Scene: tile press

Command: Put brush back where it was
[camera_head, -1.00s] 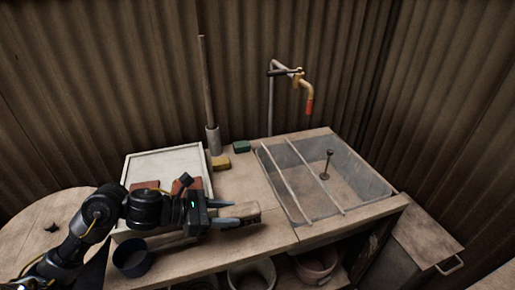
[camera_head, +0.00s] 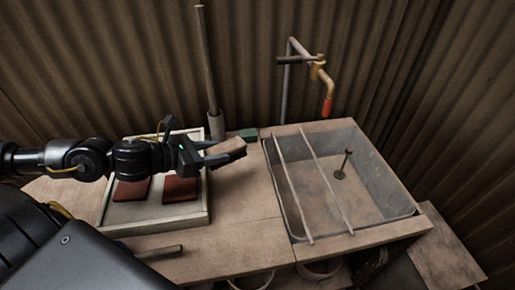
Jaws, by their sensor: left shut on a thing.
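My left gripper (camera_head: 218,153) reaches in from the left and is shut on the brush (camera_head: 231,146), a light wooden block with a darker underside. It holds the brush near the back right corner of the white tray (camera_head: 150,226), left of the sink. I cannot tell whether the brush touches the worktop. My right gripper is not in view.
Reddish-brown tiles (camera_head: 181,189) lie in the tray. A green block (camera_head: 249,134) lies behind the brush, near an upright pole (camera_head: 207,65) in a holder. The sink (camera_head: 375,173) with two rods and a tap (camera_head: 322,75) is at right. The front worktop is mostly clear.

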